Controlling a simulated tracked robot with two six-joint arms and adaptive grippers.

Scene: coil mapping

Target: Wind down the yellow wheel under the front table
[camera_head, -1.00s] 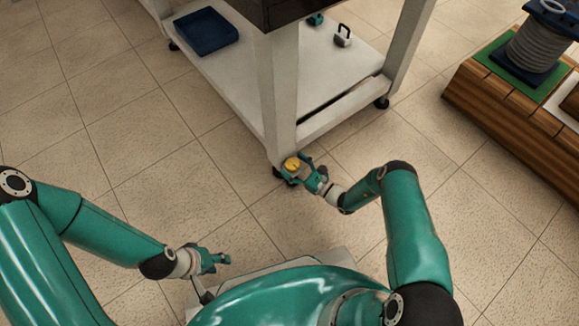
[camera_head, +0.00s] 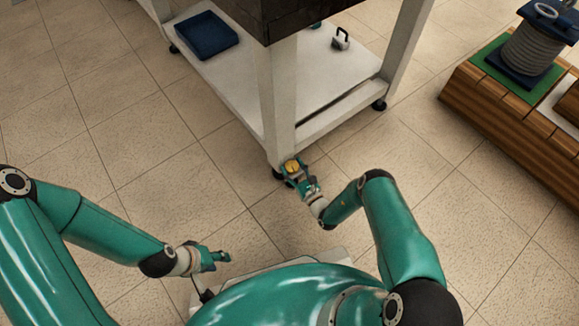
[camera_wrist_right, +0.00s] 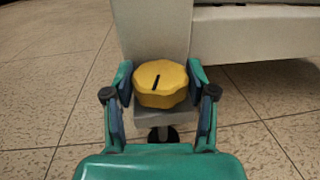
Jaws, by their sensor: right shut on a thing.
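The yellow wheel (camera_head: 291,166) is at the foot of the front table's near leg (camera_head: 281,95). In the right wrist view the wheel (camera_wrist_right: 160,84) is a scalloped knob with a black line on top, slightly tilted from straight. My right gripper (camera_head: 295,171) is shut on the wheel, with one finger on each side of it; both fingers also show in the right wrist view (camera_wrist_right: 160,95). My left gripper (camera_head: 222,257) hangs away from the table over the floor at lower left; its fingers are too small to judge.
The table's lower white shelf (camera_head: 250,98) holds a dark blue tray (camera_head: 206,36) and a small item with a black handle (camera_head: 341,39). A wooden platform (camera_head: 500,108) with a grey coil (camera_head: 533,48) stands at the right. Tiled floor is clear around the leg.

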